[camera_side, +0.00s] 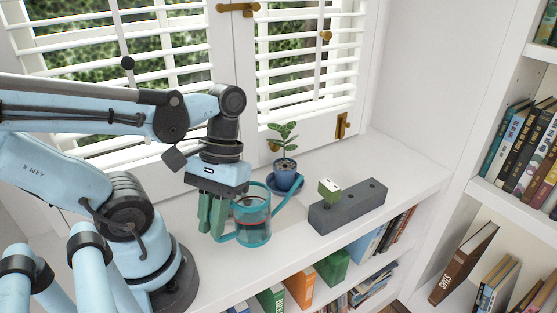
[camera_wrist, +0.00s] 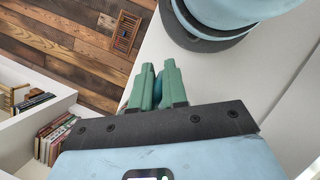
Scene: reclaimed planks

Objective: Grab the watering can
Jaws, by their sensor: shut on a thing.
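The watering can (camera_side: 252,228) is teal and see-through. It stands upright at or just above the white shelf top, with its spout rising to the right; I cannot tell if its base touches. My gripper (camera_side: 211,226) points down at the can's left side, where the handle is. Its green fingers are shut on the handle. In the wrist view, a dark teal strip (camera_wrist: 157,94) shows between the fingers of my gripper (camera_wrist: 157,68); the rest of the can is hidden there.
A potted plant (camera_side: 285,178) in a blue pot stands on a saucer behind the spout. Shuttered windows stand behind; books fill shelves below and right.

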